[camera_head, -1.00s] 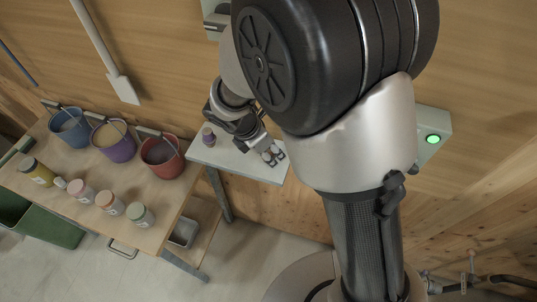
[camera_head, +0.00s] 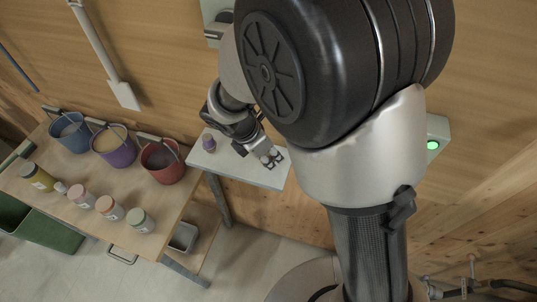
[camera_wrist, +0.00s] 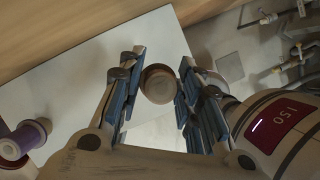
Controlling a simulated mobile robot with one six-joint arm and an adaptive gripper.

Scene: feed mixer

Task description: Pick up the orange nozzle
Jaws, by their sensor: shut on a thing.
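The orange nozzle (camera_wrist: 158,84) shows in the wrist view as a round, tan-orange piece seen end-on. My gripper (camera_wrist: 157,80) has its blue-padded fingers on both sides of it and is shut on it. In the head view my gripper (camera_head: 270,158) is at the right end of a small white table (camera_head: 230,166). The nozzle is mostly hidden by the fingers there. Whether it touches the table top, I cannot tell.
A purple nozzle-like piece (camera_head: 209,143) stands at the table's left end; it also shows in the wrist view (camera_wrist: 27,136). A wooden bench (camera_head: 130,182) to the left holds blue, purple and red buckets and several jars. The wooden wall is close behind the white table.

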